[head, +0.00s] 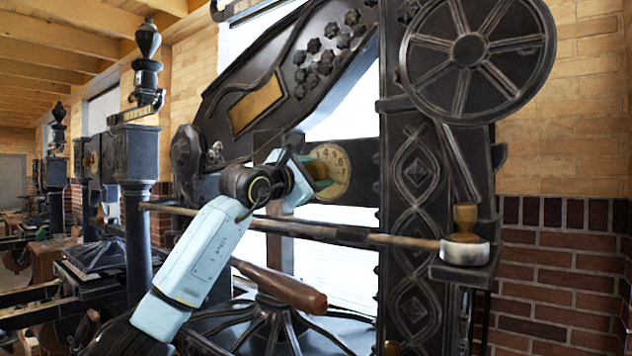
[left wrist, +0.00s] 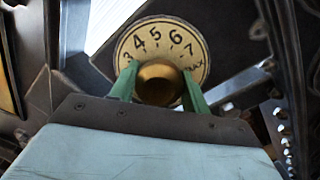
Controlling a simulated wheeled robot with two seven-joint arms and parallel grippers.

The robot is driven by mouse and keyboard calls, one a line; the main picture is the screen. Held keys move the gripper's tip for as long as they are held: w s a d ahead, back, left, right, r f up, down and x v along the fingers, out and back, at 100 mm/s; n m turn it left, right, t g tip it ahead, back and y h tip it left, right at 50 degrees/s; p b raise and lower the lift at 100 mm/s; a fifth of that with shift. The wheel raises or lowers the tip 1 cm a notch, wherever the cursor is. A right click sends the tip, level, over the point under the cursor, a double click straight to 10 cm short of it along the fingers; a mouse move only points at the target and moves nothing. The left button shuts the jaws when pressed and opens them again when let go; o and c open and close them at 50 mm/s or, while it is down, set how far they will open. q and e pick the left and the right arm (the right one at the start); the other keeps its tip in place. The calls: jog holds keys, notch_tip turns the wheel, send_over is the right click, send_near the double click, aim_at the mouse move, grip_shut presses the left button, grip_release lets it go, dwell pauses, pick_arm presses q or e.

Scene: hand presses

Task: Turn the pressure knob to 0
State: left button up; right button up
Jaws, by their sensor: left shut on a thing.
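The pressure knob (left wrist: 158,85) is a round brass knob in the middle of a cream dial (left wrist: 180,30). Black numbers 3 to 7 and part of MAX show around the dial's upper rim in the left wrist view. Its lower part is hidden by my gripper, and I cannot see a pointer mark. In the head view the dial (head: 340,170) sits on the press's dark crossbar, partly covered by my gripper. My left gripper (head: 318,172) has green fingers, one on each side of the knob, shut on it; it also fills the left wrist view (left wrist: 159,76). My right gripper is not in view.
A large spoked handwheel (head: 468,50) is at the upper right on the black press column (head: 412,220). A long thin rod (head: 340,232) crosses below my wrist. A wooden-handled stamp (head: 465,235) stands on a small shelf at the right. More presses stand at the left.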

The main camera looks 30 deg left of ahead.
pick_arm(q)
jog(key=n+y+b, duration=0.1)
jog(key=n, duration=0.4)
jog(key=shift+f+b, duration=0.1)
jog(key=shift+b, duration=0.2)
jog(key=shift+n+y+b, duration=0.3)
jog(key=shift+n+b, duration=0.15)
jog(key=shift+n, duration=1.65)
jog(key=o, duration=1)
jog(key=shift+s+a+f+b, duration=0.15)
jog(key=shift+s+b, duration=0.45)
jog(key=shift+s, duration=1.65)
jog(key=shift+s+d+f+b, duration=0.1)
jog(key=shift+s+f+b, duration=0.35)
jog(key=shift+s, duration=1.75)
jog(key=shift+s+a+b, duration=0.1)
jog(key=shift+s+b, duration=0.65)
jog(key=shift+s, duration=1.5)
